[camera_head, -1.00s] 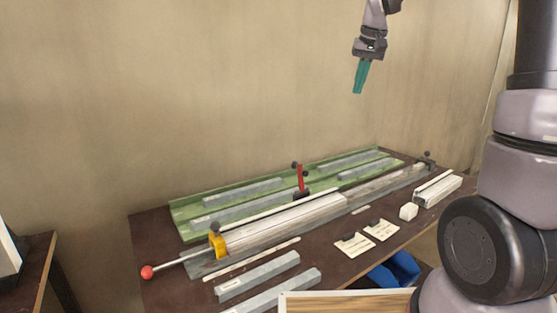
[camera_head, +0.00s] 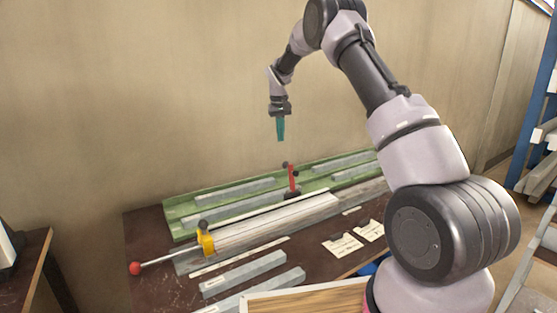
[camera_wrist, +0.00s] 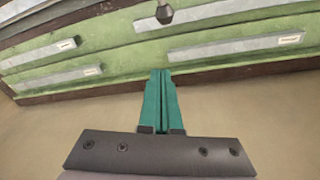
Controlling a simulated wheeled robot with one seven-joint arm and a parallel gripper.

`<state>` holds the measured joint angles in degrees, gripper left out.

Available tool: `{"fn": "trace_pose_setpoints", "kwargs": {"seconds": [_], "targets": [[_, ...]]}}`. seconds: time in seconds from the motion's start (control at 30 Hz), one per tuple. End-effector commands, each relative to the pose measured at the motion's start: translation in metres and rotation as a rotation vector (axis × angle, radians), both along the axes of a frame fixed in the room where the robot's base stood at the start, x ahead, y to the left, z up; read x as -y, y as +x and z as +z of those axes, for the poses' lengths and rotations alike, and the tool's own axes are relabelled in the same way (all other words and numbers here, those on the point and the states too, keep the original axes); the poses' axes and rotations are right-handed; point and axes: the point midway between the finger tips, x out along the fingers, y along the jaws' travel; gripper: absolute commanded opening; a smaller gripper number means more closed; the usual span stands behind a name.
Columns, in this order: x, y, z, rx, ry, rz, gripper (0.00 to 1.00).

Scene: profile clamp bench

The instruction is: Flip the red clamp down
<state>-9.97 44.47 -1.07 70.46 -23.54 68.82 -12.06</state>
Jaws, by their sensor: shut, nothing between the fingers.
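The red clamp (camera_head: 291,178) stands upright at the middle of the bench, beside the long grey profile (camera_head: 275,219). A dark knob shows near its top. My gripper (camera_head: 281,138) is above the clamp, slightly to its left in the head view, with its teal fingers pointing down and nothing held. In the wrist view my gripper (camera_wrist: 161,72) has its two fingers together. A dark knob (camera_wrist: 165,14) shows at the top edge of the wrist view, ahead of the fingertips; I cannot tell for sure that it belongs to the red clamp.
A green tray (camera_head: 180,212) with several grey bars lies along the back. A yellow clamp (camera_head: 206,242) with a red-ended rod (camera_head: 135,269) is at the left. Loose bars (camera_head: 243,274) and paper tags (camera_head: 342,245) lie in front. The wall (camera_head: 130,100) is behind.

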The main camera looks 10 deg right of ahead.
Motion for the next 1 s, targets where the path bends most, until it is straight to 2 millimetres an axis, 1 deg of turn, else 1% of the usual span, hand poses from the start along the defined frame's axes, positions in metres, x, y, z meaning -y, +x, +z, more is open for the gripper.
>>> {"fn": "trace_pose_setpoints", "kwargs": {"seconds": [0.3,0.43,0.57,0.8,0.93,0.97,1.0], "targets": [[0.0,0.0,-0.001,-0.001,0.0,0.0,0.0],[0.001,0.001,-0.008,-0.002,0.0,0.001,0.0],[0.002,0.003,-0.027,-0.003,0.0,0.001,0.0],[0.005,0.009,-0.079,-0.004,0.0,0.0,0.0],[0.007,0.012,-0.105,-0.004,0.0,0.001,0.0],[0.007,0.006,-0.097,0.001,0.001,0.001,0.0],[0.007,-0.001,-0.095,0.001,0.0,0.001,0.0]]}}
